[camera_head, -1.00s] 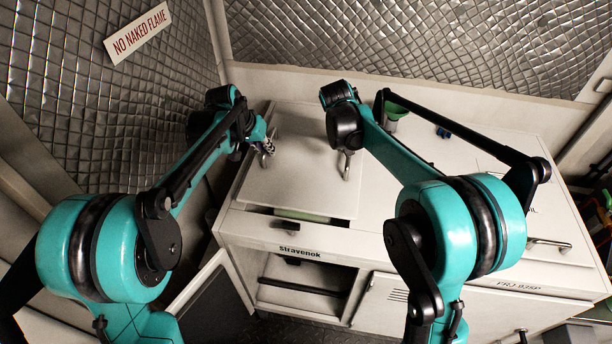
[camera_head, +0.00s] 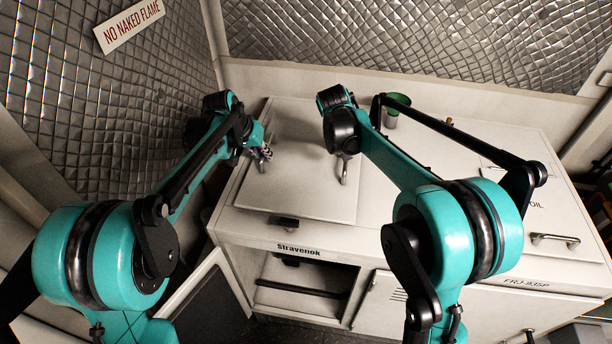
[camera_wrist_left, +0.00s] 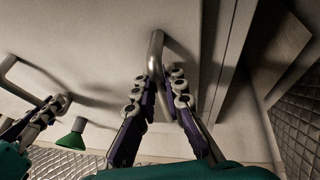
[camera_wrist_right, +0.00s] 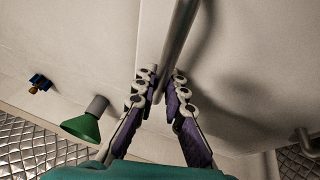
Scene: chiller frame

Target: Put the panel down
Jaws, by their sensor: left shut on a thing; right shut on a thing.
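The panel (camera_head: 305,185) is a flat pale sheet with two metal bar handles. It lies over the left part of the top of the white cabinet (camera_head: 450,215) and looks nearly flush with it. My left gripper (camera_head: 263,154) is shut on the left handle, which shows between its fingers in the left wrist view (camera_wrist_left: 156,55). My right gripper (camera_wrist_right: 160,88) is shut on the right handle (camera_wrist_right: 180,40); in the head view its fingers are largely hidden by my arm, and that handle shows below it (camera_head: 345,172). Whether the panel touches all round is not clear.
A green funnel (camera_head: 398,100) stands on the cabinet top behind my right arm. A small blue fitting (camera_wrist_right: 39,80) is near it. A quilted wall (camera_head: 100,100) rises close on the left. Below the panel, the cabinet front has an open compartment (camera_head: 300,285).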

